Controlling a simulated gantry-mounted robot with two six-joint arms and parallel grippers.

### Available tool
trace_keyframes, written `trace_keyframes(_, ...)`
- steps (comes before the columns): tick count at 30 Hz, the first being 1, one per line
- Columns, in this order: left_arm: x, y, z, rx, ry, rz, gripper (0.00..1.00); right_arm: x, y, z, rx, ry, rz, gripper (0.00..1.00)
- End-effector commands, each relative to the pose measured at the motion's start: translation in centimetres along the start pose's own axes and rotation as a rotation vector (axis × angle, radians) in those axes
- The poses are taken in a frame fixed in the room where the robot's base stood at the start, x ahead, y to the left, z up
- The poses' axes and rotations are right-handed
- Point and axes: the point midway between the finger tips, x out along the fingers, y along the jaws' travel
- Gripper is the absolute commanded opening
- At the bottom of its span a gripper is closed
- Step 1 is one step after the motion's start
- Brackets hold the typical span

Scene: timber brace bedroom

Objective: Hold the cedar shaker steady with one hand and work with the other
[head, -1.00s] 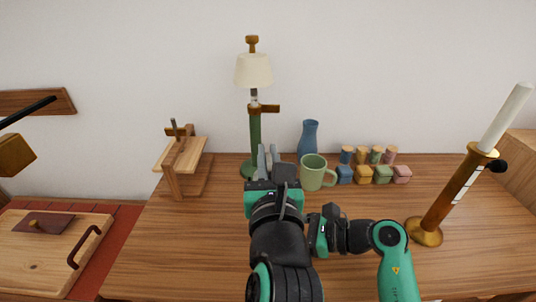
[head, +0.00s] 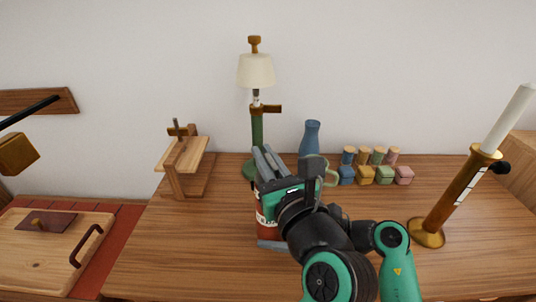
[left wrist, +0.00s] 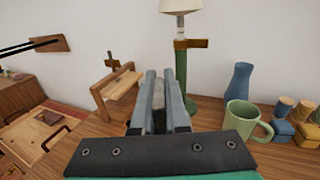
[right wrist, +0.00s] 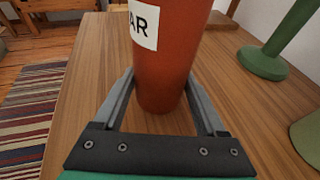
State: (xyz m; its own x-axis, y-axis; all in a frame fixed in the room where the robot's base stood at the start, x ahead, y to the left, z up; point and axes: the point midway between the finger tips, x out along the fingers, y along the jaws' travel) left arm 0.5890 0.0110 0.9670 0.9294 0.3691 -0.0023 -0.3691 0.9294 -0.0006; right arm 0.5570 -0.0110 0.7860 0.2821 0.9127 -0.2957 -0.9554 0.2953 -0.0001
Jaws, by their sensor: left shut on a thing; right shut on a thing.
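The cedar shaker (head: 271,230) is a red-brown cylinder with a white label, upright on the desk. My left arm hides much of it in the head view. The right wrist view shows its body (right wrist: 170,75) with the letters "AR" readable. My right gripper (right wrist: 163,95) is shut around the lower body, a finger on each side. In the head view its grey finger shows low by the shaker (head: 270,244).
Behind stand a green lamp (head: 257,125), a green mug (left wrist: 246,119), a blue vase (head: 310,138) and several small coloured jars (head: 376,174). A wooden stand (head: 182,165) is left, a brass candlestick (head: 435,215) right. The desk's front left is clear.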

Motion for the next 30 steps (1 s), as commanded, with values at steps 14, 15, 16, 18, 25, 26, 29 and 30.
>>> trace_keyframes(14,-0.1,0.6,-0.2,0.002,0.009,0.296,0.00,0.0,0.0,0.0,-0.001,0.000,0.000,0.43)
trace_keyframes(15,0.0,0.6,-0.2,0.001,0.010,0.311,0.00,0.0,0.0,0.0,-0.001,0.000,0.000,0.43)
trace_keyframes(16,-0.1,0.7,-0.2,0.001,0.009,0.322,0.00,0.0,0.0,0.0,-0.001,0.000,0.000,0.43)
trace_keyframes(18,-0.1,0.8,-0.3,0.001,0.010,0.344,0.00,0.0,0.0,0.0,-0.001,0.000,0.000,0.43)
trace_keyframes(25,-0.3,1.1,-0.2,0.001,0.004,0.389,0.00,0.0,0.0,0.0,-0.001,0.000,0.000,0.43)
trace_keyframes(26,-0.3,1.1,-0.2,0.002,0.003,0.392,0.00,0.0,0.0,0.0,-0.001,0.000,0.000,0.43)
trace_keyframes(29,-0.3,1.2,-0.2,0.001,0.001,0.398,0.00,0.0,0.0,0.0,0.000,0.000,0.000,0.43)
trace_keyframes(30,-0.3,1.2,-0.2,0.001,0.001,0.399,0.00,0.0,0.0,0.0,0.000,-0.001,0.000,0.43)
